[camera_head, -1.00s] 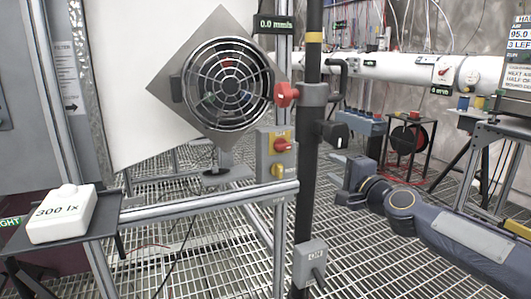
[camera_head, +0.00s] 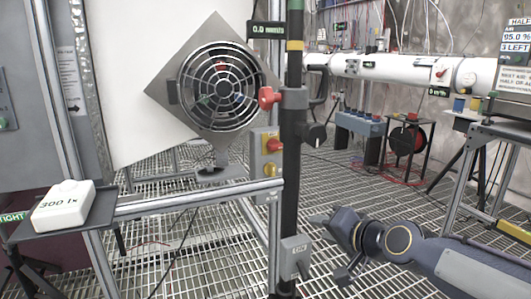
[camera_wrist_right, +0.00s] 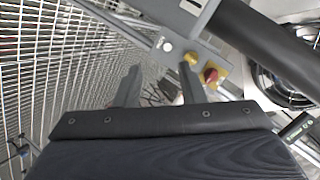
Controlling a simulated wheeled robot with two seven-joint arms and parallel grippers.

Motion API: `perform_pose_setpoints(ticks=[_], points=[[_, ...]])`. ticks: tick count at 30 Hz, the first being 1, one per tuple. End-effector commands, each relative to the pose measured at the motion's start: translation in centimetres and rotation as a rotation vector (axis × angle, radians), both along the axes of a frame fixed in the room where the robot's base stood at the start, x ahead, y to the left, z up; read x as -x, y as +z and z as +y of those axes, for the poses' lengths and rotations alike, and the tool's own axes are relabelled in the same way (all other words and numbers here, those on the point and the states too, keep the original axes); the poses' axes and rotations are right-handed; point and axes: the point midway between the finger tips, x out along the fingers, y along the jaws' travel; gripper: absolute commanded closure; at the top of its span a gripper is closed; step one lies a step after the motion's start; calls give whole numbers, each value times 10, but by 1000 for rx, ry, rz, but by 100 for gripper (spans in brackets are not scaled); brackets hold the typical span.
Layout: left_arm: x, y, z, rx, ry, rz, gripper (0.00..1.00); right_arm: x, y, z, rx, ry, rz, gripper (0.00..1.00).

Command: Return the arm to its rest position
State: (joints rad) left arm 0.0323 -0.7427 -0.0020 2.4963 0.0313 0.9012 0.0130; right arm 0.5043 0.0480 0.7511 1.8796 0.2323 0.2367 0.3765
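My right arm (camera_head: 440,255) comes in from the lower right in the head view. My right gripper (camera_head: 328,250) is right of the black pole, above the grating floor. Its two fingers are spread apart with nothing between them. The right wrist view also shows the gripper (camera_wrist_right: 160,68) open, with the control box and its yellow and red knobs beyond the fingertips. My left arm and gripper are not in view.
A caged fan (camera_head: 222,88) hangs behind. A white 300 lx sensor (camera_head: 63,206) sits on a shelf at left. Open grating (camera_head: 400,195) lies right of the pole.

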Motion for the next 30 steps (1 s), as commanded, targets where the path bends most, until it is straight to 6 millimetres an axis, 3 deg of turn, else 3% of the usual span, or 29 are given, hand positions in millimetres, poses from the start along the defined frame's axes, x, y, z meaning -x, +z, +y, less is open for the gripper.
perform_pose_setpoints(ticks=[9,15,21,22,24,30], points=[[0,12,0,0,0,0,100,151,-60,-53,422,112,186,64],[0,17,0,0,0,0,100,226,-93,-75,488,181,277,64],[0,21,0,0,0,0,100,287,-125,-78,483,274,334,64],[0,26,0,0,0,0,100,292,-123,-78,482,285,339,64],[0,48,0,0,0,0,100,288,-99,-79,485,280,342,64],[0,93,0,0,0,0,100,288,-54,-79,484,278,341,64]])
